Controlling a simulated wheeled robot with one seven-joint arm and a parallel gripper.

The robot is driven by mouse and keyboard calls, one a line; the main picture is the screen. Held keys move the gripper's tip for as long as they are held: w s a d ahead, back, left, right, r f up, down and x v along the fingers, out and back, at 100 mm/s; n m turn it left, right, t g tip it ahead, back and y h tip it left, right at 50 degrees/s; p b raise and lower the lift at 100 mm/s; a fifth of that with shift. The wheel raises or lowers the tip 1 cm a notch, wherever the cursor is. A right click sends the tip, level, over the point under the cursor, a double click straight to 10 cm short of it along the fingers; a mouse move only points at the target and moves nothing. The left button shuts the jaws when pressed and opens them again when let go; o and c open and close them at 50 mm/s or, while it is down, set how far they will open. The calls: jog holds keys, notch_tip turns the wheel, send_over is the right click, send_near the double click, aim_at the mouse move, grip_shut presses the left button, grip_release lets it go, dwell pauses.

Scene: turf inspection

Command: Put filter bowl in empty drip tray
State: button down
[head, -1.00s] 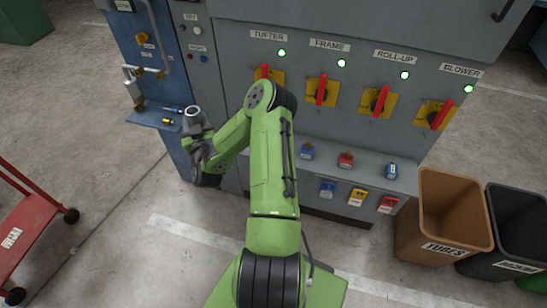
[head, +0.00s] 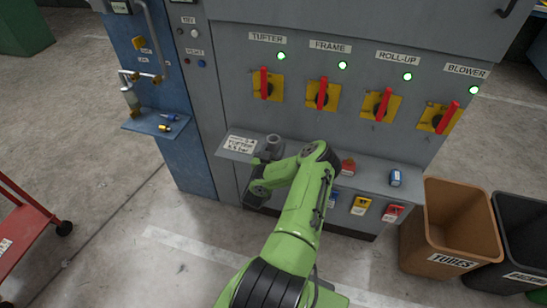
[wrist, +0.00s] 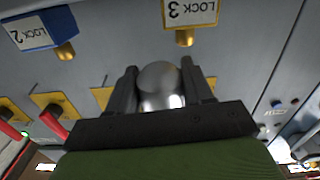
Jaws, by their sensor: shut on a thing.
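My gripper (head: 262,158) is in front of the left end of the grey cabinet ledge. In the wrist view its two dark fingers (wrist: 160,72) are closed on a rounded, shiny grey thing, which looks like the filter bowl (wrist: 160,90). In the head view the bowl (head: 274,142) shows as a small grey cup just above the gripper, near the ledge. A blue shelf (head: 146,124) on the blue panel at the left may be a drip tray; a blue and a yellow small thing (head: 168,121) lie on it. I cannot tell which tray is the empty one.
The grey ledge (head: 372,171) carries a label plate (head: 240,144), a red lock (head: 348,166) and a blue lock (head: 395,177). A brown bin (head: 455,225) and black bin (head: 520,235) stand right; a red cart (head: 30,230) stands left.

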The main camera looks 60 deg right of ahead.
jog(key=shift+f, duration=0.9)
jog(key=shift+f, duration=0.1)
jog(key=shift+f, duration=0.4)
jog(key=shift+f, duration=0.1)
jog(key=shift+c, duration=2.3)
grip_release()
jog(key=shift+a, duration=0.1)
jog(key=shift+r, duration=0.5)
jog(key=s+a+p, duration=0.1)
jog(key=a+p, duration=1)
jog(key=p, duration=0.7)
jog(key=shift+s+a+r+p, duration=0.15)
jog(key=shift+s+a+p, duration=0.2)
jog(key=shift+s, duration=0.05)
